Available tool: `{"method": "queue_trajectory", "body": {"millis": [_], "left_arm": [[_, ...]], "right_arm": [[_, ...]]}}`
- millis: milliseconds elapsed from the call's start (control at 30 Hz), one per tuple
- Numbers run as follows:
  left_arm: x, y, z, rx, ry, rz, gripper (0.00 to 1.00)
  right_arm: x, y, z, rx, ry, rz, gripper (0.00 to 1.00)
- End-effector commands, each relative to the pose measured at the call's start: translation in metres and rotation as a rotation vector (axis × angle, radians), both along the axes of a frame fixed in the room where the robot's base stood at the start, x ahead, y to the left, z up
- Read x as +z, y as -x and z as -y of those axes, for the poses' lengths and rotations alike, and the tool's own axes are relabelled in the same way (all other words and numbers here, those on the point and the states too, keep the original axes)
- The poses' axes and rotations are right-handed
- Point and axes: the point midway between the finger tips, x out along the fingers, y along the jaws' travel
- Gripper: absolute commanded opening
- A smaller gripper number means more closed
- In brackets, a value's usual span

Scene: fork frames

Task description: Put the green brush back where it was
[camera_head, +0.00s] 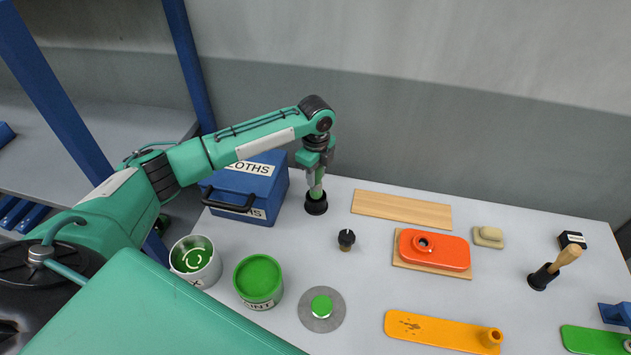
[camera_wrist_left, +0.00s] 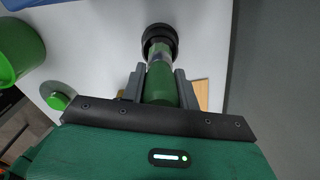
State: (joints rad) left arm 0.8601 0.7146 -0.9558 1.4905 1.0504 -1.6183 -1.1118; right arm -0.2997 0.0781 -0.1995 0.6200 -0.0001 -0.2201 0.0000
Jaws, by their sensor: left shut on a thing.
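My left gripper (camera_head: 316,160) points down at the back of the table, beside the blue box. It is shut on the green brush (camera_head: 317,184), which is about upright under it. In the left wrist view the green handle (camera_wrist_left: 160,85) lies between the two fingers (camera_wrist_left: 160,78). The brush's lower end meets a black round cup (camera_head: 316,206) standing on the table. In the left wrist view the cup's dark rim (camera_wrist_left: 160,36) surrounds that end. The bristles are hidden. My right gripper is not in view.
A blue cloths box (camera_head: 246,191) stands close left of the cup, and a wooden board (camera_head: 402,209) lies to its right. A small black knob (camera_head: 346,239), a green paint tin (camera_head: 258,279) and a white tin (camera_head: 195,261) are nearer. Another black holder (camera_head: 541,277) holds a wooden-handled tool.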

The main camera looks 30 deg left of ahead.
Motion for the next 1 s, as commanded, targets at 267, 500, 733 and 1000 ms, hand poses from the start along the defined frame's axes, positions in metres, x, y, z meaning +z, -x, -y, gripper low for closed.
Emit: {"method": "queue_trajectory", "body": {"millis": [267,500,733,1000], "left_arm": [[-0.024,0.001,0.000,0.002,0.000,-0.003,0.08],[-0.048,0.000,0.000,0.000,-0.001,0.000,0.08],[-0.050,0.000,0.000,0.000,-0.001,0.000,0.08],[-0.050,0.000,0.000,0.000,-0.001,0.000,0.53]], "right_arm": [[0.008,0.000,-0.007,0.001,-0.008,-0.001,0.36],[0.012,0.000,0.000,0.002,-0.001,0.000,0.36],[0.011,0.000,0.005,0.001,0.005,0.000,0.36],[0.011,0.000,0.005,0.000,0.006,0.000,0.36]]}}
